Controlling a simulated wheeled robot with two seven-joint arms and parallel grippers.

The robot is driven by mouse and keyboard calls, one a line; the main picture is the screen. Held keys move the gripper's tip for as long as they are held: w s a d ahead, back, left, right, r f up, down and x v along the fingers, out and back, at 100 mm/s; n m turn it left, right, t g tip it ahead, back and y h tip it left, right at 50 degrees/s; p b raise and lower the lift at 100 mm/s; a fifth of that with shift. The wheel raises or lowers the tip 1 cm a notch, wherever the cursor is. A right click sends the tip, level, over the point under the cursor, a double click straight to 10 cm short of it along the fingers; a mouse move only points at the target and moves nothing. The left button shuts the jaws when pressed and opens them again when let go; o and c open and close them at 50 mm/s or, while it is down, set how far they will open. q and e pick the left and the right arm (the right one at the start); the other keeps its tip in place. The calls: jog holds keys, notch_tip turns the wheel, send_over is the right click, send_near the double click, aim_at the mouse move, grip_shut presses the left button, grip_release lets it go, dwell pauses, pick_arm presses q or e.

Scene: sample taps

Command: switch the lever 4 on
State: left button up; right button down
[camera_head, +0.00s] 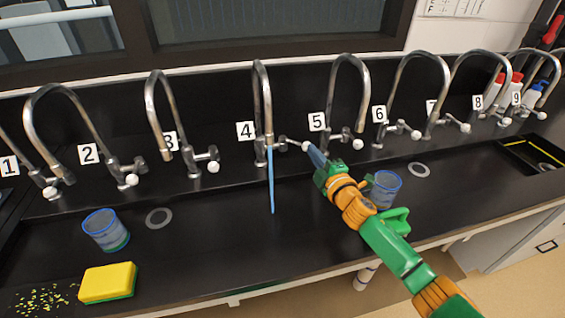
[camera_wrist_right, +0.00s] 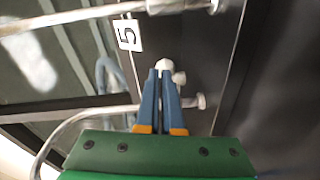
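Tap 4 (camera_head: 262,95) is a curved metal faucet beside the label 4 (camera_head: 246,131). A blue stream of water (camera_head: 271,180) falls from its spout to the black counter. Its lever (camera_head: 284,139) points right and ends in a white tip (camera_head: 305,146). My right gripper (camera_head: 311,149) is at that tip; I cannot tell whether they touch. In the right wrist view its blue fingers (camera_wrist_right: 160,74) are close together, with only a thin gap and nothing clearly between them. A white knob (camera_wrist_right: 164,64) shows just beyond the fingertips. My left gripper is not in view.
Tap 5 (camera_head: 352,65), with its label 5 (camera_head: 317,121), stands close to the right of my gripper. Several other numbered taps line the wall. Two blue-rimmed beakers (camera_head: 105,231) (camera_head: 385,190) and a yellow sponge (camera_head: 107,283) are on the counter (camera_head: 210,255).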

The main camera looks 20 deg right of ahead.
jog(key=s, duration=0.7)
jog(key=shift+d+r, duration=0.15)
jog(key=shift+d, duration=0.1)
